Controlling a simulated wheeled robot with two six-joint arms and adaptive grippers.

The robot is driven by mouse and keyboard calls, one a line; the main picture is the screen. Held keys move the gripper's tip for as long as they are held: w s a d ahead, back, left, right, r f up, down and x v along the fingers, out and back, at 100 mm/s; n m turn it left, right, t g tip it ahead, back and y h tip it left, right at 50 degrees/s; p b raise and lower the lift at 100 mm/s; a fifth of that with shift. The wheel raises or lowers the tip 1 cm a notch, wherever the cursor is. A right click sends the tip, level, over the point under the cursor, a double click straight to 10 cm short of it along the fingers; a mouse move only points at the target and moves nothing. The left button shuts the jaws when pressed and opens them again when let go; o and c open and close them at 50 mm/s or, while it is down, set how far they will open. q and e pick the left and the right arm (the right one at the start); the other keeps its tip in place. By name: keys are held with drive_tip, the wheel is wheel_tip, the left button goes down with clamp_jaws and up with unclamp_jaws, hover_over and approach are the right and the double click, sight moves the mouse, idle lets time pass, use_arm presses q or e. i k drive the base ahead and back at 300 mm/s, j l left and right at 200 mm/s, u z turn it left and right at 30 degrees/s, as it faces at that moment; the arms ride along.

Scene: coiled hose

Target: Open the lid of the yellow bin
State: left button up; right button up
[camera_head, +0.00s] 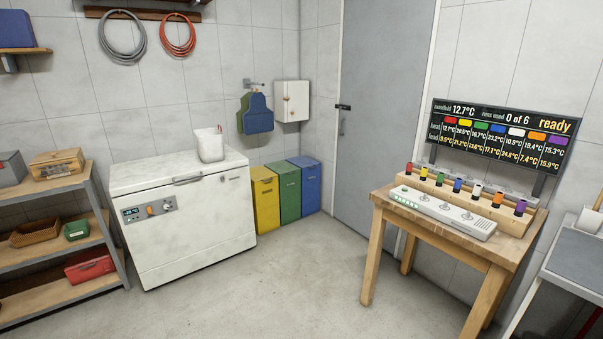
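The yellow bin (266,203) stands on the floor by the back wall, just right of the white chest freezer and left of the green bin. It is tall and narrow, and its lid (263,173) looks closed on top. The freezer's right side stands close to the bin and hides part of its left side. Neither of my grippers is in view, so their state does not show.
A green bin (287,190) and a blue bin (307,184) stand right of the yellow one. A wooden table (450,233) is at the right, shelves (45,250) at the left. The middle floor (290,280) is clear.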

sight(258, 173)
drive_tip(key=i+l, duration=0.1)
drive_tip(key=i, duration=3.05)
drive_tip(key=j+u, duration=0.05)
drive_tip(key=j, duration=0.05)
